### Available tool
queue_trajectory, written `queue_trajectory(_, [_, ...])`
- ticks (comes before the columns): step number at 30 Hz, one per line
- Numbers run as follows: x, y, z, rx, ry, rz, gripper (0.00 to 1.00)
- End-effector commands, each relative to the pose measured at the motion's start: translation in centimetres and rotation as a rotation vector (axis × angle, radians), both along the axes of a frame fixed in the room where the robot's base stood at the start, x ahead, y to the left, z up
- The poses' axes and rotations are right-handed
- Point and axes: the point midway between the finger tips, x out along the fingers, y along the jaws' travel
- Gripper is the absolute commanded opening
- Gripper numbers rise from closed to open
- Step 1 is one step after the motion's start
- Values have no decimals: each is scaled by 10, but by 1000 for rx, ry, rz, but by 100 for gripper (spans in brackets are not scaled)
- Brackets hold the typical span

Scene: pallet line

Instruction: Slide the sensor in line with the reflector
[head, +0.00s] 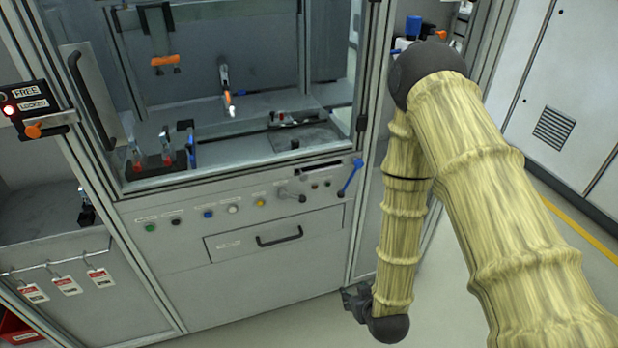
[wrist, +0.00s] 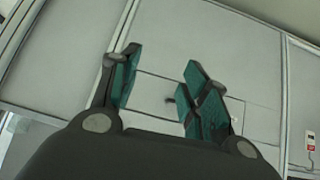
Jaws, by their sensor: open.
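My gripper (wrist: 160,82) shows in the wrist view with its two green-padded fingers apart and nothing between them. In the head view my gripper (head: 355,300) hangs low in front of the cabinet, below and right of the drawer, partly hidden behind my arm. I cannot pick out the sensor or the reflector with certainty. A small blue part (head: 413,26) shows at the machine's right post, beside my elbow. An orange-and-white part (head: 464,17) shows to its right. My arm hides part of that area.
The machine has a grey drawer (head: 272,237), a row of coloured buttons, a blue lever (head: 350,177) and a door handle (head: 92,103). Red-labelled tags (head: 66,285) hang at left. A red-lit lock box (head: 35,108) juts out. Floor is free right of the machine.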

Motion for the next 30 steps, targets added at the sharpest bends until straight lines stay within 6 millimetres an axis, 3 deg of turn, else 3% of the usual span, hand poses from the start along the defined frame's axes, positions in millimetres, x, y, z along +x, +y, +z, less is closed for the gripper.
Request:
queue_trajectory(1, [35,18,28,4,-124,36,46])
queue_trajectory(3, [75,40,68,8,-291,82,46])
queue_trajectory(6, [115,68,123,12,-499,128,46])
queue_trajectory(9, [138,89,167,15,-654,157,46])
queue_trajectory(12, [150,102,196,16,-751,173,46])
queue_trajectory(17, [160,110,214,17,-811,181,46])
queue_trajectory(23, [180,117,215,18,-811,181,46])
queue_trajectory(30, [218,128,215,18,-811,179,46])
